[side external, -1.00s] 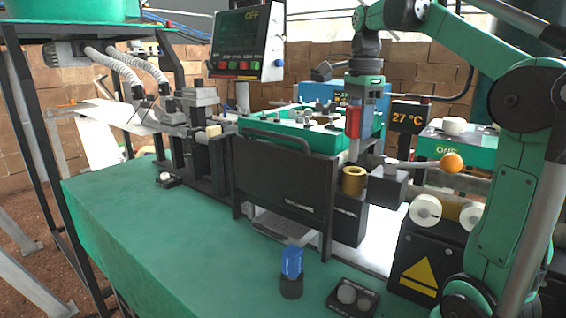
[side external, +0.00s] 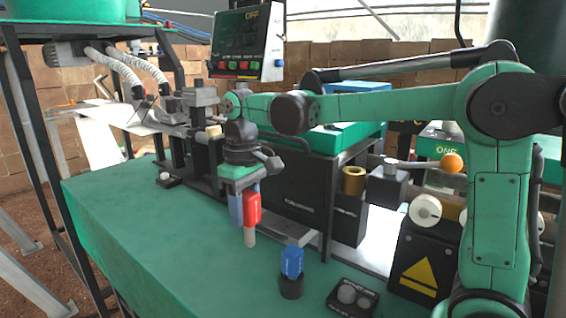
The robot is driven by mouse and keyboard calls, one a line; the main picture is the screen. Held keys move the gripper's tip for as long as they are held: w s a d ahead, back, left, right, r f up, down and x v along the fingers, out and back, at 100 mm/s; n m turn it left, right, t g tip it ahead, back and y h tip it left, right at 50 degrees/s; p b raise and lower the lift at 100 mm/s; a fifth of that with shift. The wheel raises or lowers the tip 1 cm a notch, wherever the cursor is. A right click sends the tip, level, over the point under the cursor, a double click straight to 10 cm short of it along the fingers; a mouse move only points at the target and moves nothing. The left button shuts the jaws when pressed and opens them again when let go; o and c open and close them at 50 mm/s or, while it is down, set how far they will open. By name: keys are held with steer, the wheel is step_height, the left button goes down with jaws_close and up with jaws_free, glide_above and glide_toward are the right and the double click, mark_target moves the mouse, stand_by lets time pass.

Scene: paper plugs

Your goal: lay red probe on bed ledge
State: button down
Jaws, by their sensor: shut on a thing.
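The red probe (side external: 251,206) hangs upright with its pale tip down, above the green bed surface (side external: 150,240). My gripper (side external: 243,188) points down and is shut on the probe's upper part. A blue-grey finger shows just left of the probe. The probe tip is in front of the black guard panel and appears clear of the green surface. Which part counts as the bed ledge is not clear from this view.
A blue piece (side external: 292,262) stands in a dark round holder, right of and below the probe. A black box with two round knobs (side external: 352,297) sits beside it. A brass cylinder (side external: 353,181) stands behind. The green surface at left is mostly clear.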

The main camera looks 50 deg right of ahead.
steer(key=shift+w+f+n, duration=0.25)
steer(key=shift+f+n, duration=0.15)
steer(key=shift+n, duration=0.3)
step_height(320, 180, down, 5)
steer(key=w+n+g+h, duration=0.1)
steer(key=w+n+g, duration=0.25)
steer(key=n, duration=0.75)
steer(key=n+t+h, duration=0.3)
steer(key=n+h, duration=0.6)
steer(key=n, duration=0.6)
glide_above(220, 299)
steer(key=d, duration=0.2)
steer(key=f, duration=0.4)
steer(key=shift+w+f, duration=0.25)
steer(key=shift+f, duration=0.15)
steer(key=n+t, duration=0.1)
steer(key=n+t+h, duration=0.1)
steer(key=n, duration=0.1)
steer(key=a+f+n+t, duration=0.1)
steer(key=t, duration=0.1)
steer(key=n+t, duration=0.2)
steer(key=a+n+t, duration=0.1)
steer(key=shift+s+f+t, duration=0.2)
steer(key=shift+f+t, duration=0.1)
steer(key=shift+t, duration=0.05)
steer(key=shift+f, duration=1.9)
